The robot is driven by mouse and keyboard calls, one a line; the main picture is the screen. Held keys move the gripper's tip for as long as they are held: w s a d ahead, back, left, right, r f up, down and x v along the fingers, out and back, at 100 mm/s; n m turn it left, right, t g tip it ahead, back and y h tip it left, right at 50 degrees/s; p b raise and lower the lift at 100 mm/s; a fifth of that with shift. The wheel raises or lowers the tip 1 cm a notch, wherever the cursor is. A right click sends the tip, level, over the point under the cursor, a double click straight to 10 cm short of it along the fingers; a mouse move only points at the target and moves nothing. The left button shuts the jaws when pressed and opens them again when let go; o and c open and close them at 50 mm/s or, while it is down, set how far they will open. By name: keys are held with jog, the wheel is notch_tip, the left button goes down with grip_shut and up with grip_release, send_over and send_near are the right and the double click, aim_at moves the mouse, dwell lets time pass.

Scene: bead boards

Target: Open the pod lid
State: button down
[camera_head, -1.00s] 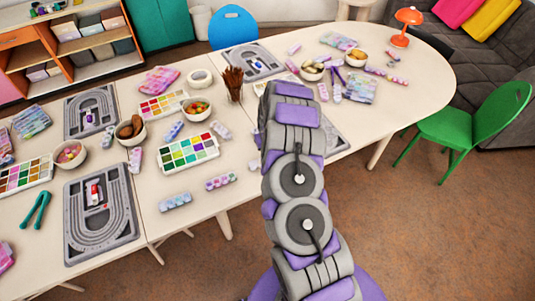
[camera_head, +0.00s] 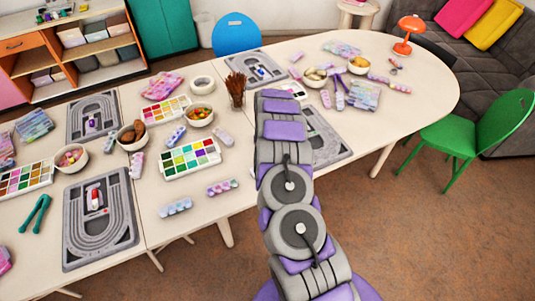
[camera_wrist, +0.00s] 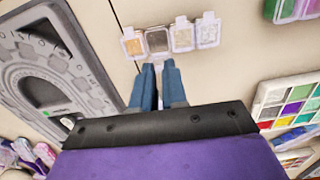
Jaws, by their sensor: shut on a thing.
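In the wrist view, a strip of pods (camera_wrist: 182,38) with clear lids lies on the table, its pods showing orange, dark grey, silvery and pale fills. My gripper (camera_wrist: 158,68) has its two blue-grey fingers at the near edge of the dark grey pod (camera_wrist: 157,41). It is shut on the pod lid there, though the fingertips hide the grip itself. The lids look flat from this angle. In the head view my arm hides the gripper, and a small pale strip (camera_head: 294,90) shows just past the arm's end.
A grey bead board (camera_wrist: 48,60) lies left of the fingers in the wrist view; a color palette (camera_wrist: 292,104) lies to the right. In the head view, bowls, trays and bead strips crowd the table (camera_head: 420,95). A green chair (camera_head: 470,140) stands right.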

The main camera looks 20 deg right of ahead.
jog(key=shift+s+f, duration=0.1)
jog(key=shift+f, duration=0.05)
jog(key=c, duration=1.4)
grip_release()
jog(key=r, duration=0.5)
jog(key=r+p, duration=0.1)
jog(key=r, duration=0.5)
jog(key=r+p, duration=0.1)
jog(key=r, duration=0.5)
jog(key=shift+w+r, duration=0.15)
jog(key=shift+w, duration=0.15)
